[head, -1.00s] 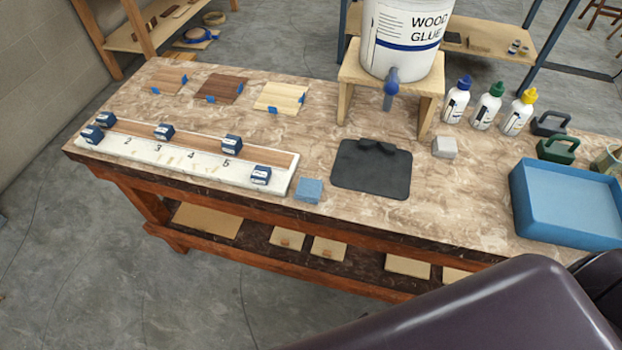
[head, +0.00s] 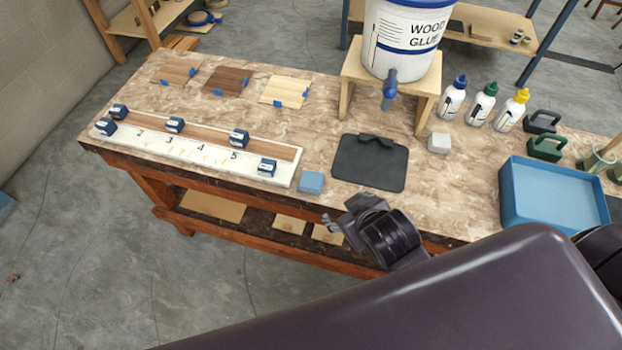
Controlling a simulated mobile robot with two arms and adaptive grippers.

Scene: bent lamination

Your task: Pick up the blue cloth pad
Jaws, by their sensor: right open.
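The blue cloth pad (head: 311,182) is a small light-blue block lying near the table's front edge, between the right end of the white numbered board and the black mat. My right gripper (head: 331,222) shows in the head view just in front of the table edge, below and slightly right of the pad. It is small in the picture, open and apart from the pad. My right arm comes in from the lower right. My left gripper is not in view.
The white board (head: 285,172) with a wood strip and several dark-blue blocks lies left of the pad. A black mat (head: 370,165) lies right of it. A grey block (head: 439,142), glue bottles and a blue tray (head: 555,195) stand further right. A glue bucket (head: 403,40) sits on a wooden stand behind.

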